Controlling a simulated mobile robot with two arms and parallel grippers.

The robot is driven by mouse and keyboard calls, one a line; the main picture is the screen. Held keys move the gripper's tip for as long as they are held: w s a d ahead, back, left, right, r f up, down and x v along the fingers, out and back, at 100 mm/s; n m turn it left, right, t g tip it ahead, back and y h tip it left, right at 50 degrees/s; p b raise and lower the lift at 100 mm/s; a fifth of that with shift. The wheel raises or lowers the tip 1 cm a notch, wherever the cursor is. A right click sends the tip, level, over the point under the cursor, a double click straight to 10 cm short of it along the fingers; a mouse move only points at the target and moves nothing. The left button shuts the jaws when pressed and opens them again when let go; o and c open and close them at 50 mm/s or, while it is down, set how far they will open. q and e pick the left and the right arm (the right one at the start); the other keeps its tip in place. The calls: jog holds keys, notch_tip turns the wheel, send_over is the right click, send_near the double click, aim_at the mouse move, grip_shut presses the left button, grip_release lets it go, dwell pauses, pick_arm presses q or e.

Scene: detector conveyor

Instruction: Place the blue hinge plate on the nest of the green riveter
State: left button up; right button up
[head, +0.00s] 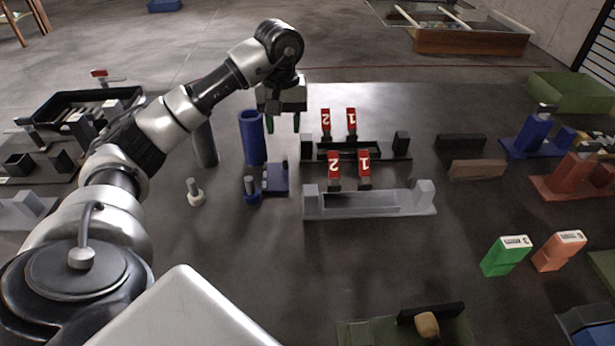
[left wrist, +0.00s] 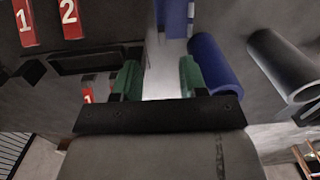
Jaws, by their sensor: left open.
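A small blue plate-like piece (head: 278,178), apparently the blue hinge plate, lies on the table left of the grey fixture. Its exact shape is hard to make out. A blue piece also shows between and beyond my fingers in the left wrist view (left wrist: 172,18). My left gripper (head: 284,123) has green fingertips, points down and is open and empty, above and beyond that piece. In the left wrist view its fingers (left wrist: 159,80) stand apart. A green base with a dark bar and a tan knob (head: 450,328), perhaps the green riveter, is cut off at the bottom edge. My right gripper is not seen.
A blue cylinder (head: 252,138) stands close beside my left gripper, with a dark cylinder (head: 205,147) to its left. Red numbered blocks (head: 334,163) stand by the grey fixture (head: 360,209). Blue (head: 535,137) and red (head: 573,177) devices stand at the right.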

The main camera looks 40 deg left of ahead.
aim_at(285, 159)
pick_arm(q)
jog(key=shift+f, duration=0.5)
notch_tip(285, 159, down, 4)
jog(key=shift+a+f, duration=0.15)
jog(key=shift+f, duration=0.05)
jog(key=shift+w+a+f+p, duration=0.1)
jog(key=shift+f+p, duration=0.2)
jog(key=shift+f, duration=2.4)
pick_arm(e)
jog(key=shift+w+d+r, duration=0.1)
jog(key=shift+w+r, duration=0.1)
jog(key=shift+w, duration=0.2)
pick_arm(q)
jog(key=shift+c, duration=0.4)
grip_shut()
